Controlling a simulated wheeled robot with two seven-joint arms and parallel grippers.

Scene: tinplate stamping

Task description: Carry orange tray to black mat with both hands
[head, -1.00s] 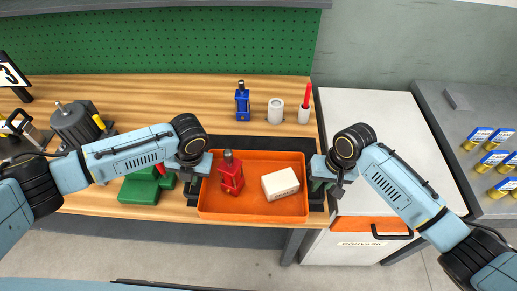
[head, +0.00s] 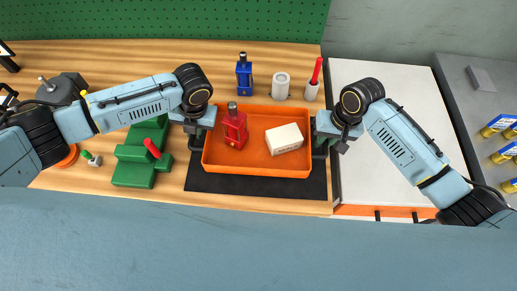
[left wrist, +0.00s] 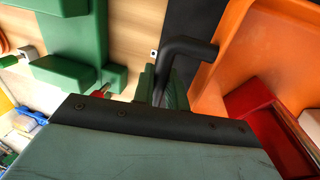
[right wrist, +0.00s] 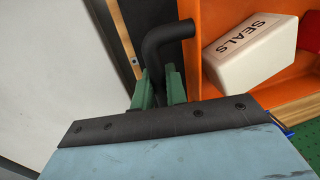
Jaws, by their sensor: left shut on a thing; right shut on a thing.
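The orange tray (head: 258,171) is over the black mat (head: 255,186) on the wooden bench, with mat showing along its front. I cannot tell whether the tray touches the mat. It holds a red bottle (head: 235,128) and a white box (head: 284,139), marked SEALS in the right wrist view (right wrist: 250,45). My left gripper (head: 201,137) is shut on the tray's left handle, a black bar in the left wrist view (left wrist: 188,46). My right gripper (head: 323,138) is shut on the right handle, a black bar in the right wrist view (right wrist: 165,36).
A green stepped block (head: 133,172) stands left of the mat. A blue bottle (head: 244,76), a white cylinder (head: 281,86) and a holder with a red marker (head: 316,72) stand behind the tray. A white-topped cabinet (head: 385,160) is to the right.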

